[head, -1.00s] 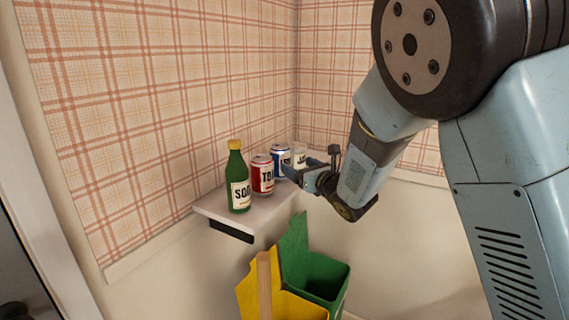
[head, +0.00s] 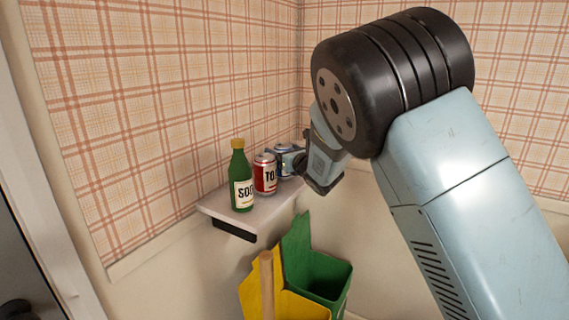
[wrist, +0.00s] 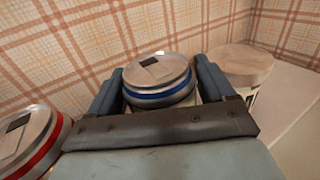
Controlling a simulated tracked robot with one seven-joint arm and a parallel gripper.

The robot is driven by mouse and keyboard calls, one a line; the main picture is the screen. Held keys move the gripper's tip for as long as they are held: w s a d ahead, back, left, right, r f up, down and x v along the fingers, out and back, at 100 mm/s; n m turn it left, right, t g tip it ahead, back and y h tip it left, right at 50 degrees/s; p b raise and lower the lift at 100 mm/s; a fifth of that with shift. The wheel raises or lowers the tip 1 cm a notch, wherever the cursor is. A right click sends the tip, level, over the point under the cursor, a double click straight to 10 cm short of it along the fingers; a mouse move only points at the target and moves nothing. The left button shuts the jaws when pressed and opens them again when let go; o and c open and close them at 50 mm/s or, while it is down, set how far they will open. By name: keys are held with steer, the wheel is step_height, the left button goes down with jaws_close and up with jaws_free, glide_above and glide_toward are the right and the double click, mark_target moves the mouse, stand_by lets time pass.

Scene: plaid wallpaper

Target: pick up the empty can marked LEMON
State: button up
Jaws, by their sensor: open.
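My gripper (head: 293,161) is open at the back of the shelf. In the wrist view, its two fingers (wrist: 160,80) stand on either side of a can with a blue band (wrist: 159,93) and a silver top with a dark patch. I cannot tell whether they touch it. In the head view, this blue can (head: 281,166) is partly covered by my gripper. I cannot read LEMON on any can. A red can (head: 264,174) marked "TO…" stands left of it; its top shows in the wrist view (wrist: 27,135).
A green bottle (head: 240,183) marked "SO…" stands near the front of the narrow shelf (head: 214,207). A pale round-topped container (wrist: 240,62) sits close beside my right finger. A green bin (head: 322,282) and yellow bin (head: 262,292) are below. Plaid walls rise behind.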

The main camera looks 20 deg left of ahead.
steer(key=shift+w+a, duration=0.15)
steer(key=shift+a, duration=0.1)
steer(key=c, duration=0.7)
steer(key=shift+r, duration=0.15)
